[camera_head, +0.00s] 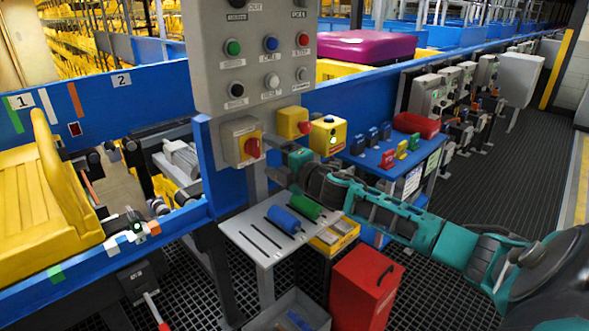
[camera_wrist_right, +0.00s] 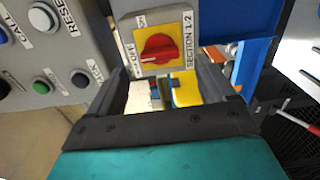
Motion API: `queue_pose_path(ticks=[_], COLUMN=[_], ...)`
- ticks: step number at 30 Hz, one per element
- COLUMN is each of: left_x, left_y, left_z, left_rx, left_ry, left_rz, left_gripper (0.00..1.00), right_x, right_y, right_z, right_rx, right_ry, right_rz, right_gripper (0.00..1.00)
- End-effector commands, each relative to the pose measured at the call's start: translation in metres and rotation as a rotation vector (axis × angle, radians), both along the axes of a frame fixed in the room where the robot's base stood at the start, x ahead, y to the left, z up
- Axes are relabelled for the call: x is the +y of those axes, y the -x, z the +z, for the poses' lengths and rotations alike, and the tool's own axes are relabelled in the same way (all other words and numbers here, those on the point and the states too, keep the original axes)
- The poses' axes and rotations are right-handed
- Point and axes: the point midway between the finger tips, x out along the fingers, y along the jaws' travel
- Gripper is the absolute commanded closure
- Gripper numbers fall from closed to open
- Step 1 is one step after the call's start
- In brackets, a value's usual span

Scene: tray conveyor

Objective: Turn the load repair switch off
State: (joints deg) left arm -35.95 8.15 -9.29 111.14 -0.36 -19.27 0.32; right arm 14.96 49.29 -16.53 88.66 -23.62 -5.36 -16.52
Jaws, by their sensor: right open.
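A red rotary switch (camera_head: 252,147) on a yellow plate sits on a grey box below the button panel. In the right wrist view this switch (camera_wrist_right: 158,47) lies crosswise, beside ON and OFF marks and a "SECTION 1.2" label. Another yellow box with a red switch (camera_head: 304,127) is to its right. I cannot read a load repair label on either. My right gripper (camera_head: 279,174) is just below and right of the grey box. In the wrist view my gripper (camera_wrist_right: 155,92) is open and empty, its fingers short of the red switch. My left gripper is out of view.
The grey button panel (camera_head: 254,48) hangs above the switches.

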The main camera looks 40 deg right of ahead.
Motion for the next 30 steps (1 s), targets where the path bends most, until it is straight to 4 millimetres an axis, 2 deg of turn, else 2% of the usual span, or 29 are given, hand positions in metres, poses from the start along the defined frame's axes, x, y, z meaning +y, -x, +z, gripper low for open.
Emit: queue_pose_path(ticks=[6, 15, 21, 30], left_x=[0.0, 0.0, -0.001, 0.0], left_y=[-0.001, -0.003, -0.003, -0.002], left_z=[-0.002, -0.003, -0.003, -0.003], left_rx=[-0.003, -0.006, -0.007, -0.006], left_ry=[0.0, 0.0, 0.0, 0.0], left_rz=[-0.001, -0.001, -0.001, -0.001], left_gripper=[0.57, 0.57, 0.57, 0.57], right_x=[-0.002, -0.005, -0.006, -0.006], right_y=[0.032, 0.066, 0.077, 0.078], right_z=[-0.002, -0.001, 0.0, 0.0], right_rx=[0.003, 0.002, 0.001, 0.0], right_ry=[0.0, -0.001, 0.0, 0.0], right_rz=[0.002, 0.001, 0.0, 0.0], right_gripper=[0.17, 0.17, 0.17, 0.17])
